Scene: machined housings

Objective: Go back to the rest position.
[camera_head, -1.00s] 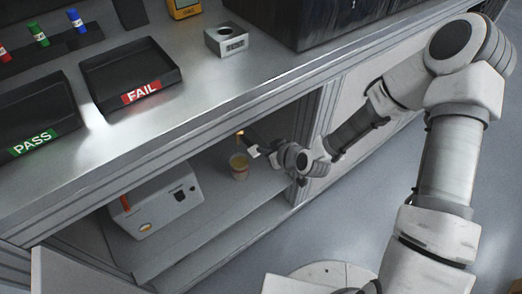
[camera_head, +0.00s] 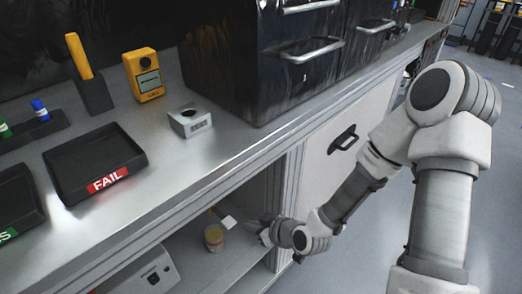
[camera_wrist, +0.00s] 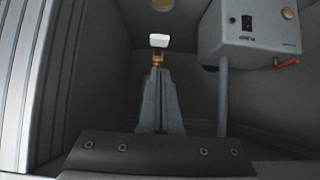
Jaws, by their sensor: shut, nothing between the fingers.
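My gripper (camera_head: 256,230) is low at the right of the open shelf bay below the counter, at the end of my bent arm. In the wrist view its fingers (camera_wrist: 158,70) are together with nothing held between them. A small white piece (camera_wrist: 159,40) shows just past the fingertips; it also appears in the head view (camera_head: 229,221). I cannot tell what it is. A yellowish cup (camera_head: 214,238) stands on the shelf to the left of my gripper, apart from it.
The bay's right side wall (camera_head: 287,205) and the counter (camera_head: 150,205) edge are close to my arm. A white instrument box (camera_wrist: 250,28) stands in the bay. The counter holds a FAIL tray (camera_head: 62,183), a grey block (camera_head: 190,122) and a yellow meter (camera_head: 146,75). Floor at right is clear.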

